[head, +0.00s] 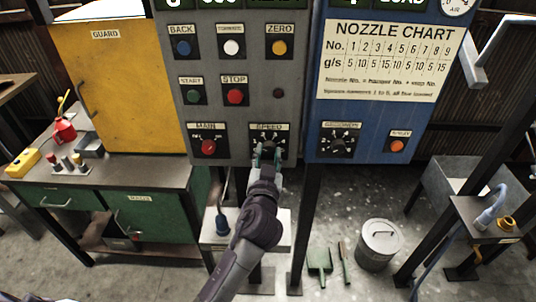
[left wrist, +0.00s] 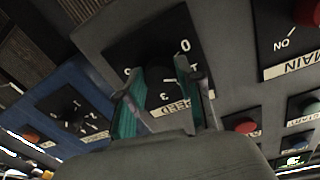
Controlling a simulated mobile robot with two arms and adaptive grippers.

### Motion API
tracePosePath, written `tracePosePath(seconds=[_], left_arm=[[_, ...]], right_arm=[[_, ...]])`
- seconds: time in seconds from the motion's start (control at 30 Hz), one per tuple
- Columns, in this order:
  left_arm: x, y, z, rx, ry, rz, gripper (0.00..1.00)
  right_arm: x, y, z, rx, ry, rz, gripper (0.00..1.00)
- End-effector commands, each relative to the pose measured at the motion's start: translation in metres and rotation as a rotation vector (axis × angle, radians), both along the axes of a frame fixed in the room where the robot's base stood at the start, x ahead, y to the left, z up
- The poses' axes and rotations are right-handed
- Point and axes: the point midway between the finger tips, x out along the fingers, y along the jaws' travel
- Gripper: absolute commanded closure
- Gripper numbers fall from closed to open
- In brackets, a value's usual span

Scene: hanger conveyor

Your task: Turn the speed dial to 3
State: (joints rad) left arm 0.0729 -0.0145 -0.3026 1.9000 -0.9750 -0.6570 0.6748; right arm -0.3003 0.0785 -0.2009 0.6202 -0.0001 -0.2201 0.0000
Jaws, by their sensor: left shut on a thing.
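The speed dial (left wrist: 160,72) is a dark knob on a black square plate (left wrist: 200,42), under a SPEED label on the grey panel (head: 222,112). My left gripper (head: 267,154) reaches up to this plate from below and covers most of the knob in the head view. In the left wrist view its two green-padded fingers stand on either side of the knob, shut on it. My right gripper is not in view.
A red MAIN knob (head: 208,147) is left of the dial, and a red STOP button (head: 235,96) is above. The blue panel (head: 315,128) on the right has another black dial (head: 338,145). A yellow guard (head: 120,90) stands at left, a lidded bin (head: 379,243) on the floor.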

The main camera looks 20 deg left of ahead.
Motion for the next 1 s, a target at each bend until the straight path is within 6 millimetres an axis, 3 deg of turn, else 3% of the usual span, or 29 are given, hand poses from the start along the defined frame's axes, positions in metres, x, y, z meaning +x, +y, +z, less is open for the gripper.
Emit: tracePosePath(seconds=[0.37, 1.0], left_arm=[[0.0, 0.0, 0.001, 0.107, 0.031, -0.001, 0.99], [0.0, 0.001, 0.005, 0.662, 0.19, -0.001, 0.99]], right_arm=[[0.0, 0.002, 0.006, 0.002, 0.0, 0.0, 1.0], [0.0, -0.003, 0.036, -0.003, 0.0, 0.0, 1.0]])
